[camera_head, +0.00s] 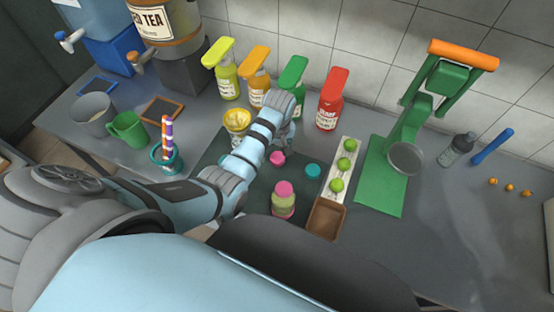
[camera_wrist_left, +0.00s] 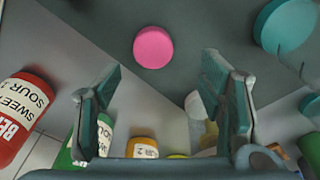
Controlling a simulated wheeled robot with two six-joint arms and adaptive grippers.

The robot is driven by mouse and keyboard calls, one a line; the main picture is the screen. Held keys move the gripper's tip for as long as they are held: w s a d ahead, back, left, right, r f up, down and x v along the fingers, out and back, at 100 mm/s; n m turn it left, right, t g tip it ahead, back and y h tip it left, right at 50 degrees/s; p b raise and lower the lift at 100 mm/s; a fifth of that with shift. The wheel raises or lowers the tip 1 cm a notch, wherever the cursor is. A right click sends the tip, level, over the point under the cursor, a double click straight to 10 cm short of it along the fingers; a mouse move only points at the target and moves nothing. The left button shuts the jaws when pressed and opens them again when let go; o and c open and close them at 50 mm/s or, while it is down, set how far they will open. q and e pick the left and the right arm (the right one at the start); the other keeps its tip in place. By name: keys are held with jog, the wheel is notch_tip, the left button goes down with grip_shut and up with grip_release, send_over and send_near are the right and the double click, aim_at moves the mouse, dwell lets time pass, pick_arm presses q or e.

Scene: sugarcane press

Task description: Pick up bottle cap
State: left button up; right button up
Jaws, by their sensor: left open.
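A loose pink bottle cap (camera_head: 278,158) lies on the dark mat, just in front of my left gripper (camera_head: 287,128). In the left wrist view the pink cap (camera_wrist_left: 153,47) shows as a flat disc beyond the two fingertips, between their lines and not touched. My left gripper (camera_wrist_left: 163,85) is open with nothing between its fingers. In the head view the arm partly hides its fingers. A teal cap (camera_head: 313,170) lies right of the pink one. A small bottle (camera_head: 284,203) with a pink top stands nearer to me. My right gripper is not in view.
Yellow, orange, green and red sauce bottles (camera_head: 330,108) stand behind the gripper. A white strip (camera_head: 333,193) with green balls and a brown tray (camera_head: 326,218) lie right of the mat. The green press (camera_head: 383,180) stands further right. A yellow cup (camera_head: 236,121) is close left of the gripper.

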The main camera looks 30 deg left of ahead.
aim_at(278, 157)
pick_arm(q)
jog(key=f, duration=0.3)
jog(key=w+f+b, duration=0.1)
jog(key=f, duration=0.2)
jog(key=shift+w+d, duration=0.15)
jog(key=shift+d, duration=0.05)
jog(key=shift+r, duration=0.25)
jog(key=shift+s, duration=0.3)
jog(key=c, duration=0.6)
jog(key=shift+w, duration=0.1)
jog(key=c, duration=0.3)
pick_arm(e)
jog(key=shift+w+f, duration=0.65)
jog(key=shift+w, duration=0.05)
pick_arm(q)
jog(key=shift+r, duration=0.15)
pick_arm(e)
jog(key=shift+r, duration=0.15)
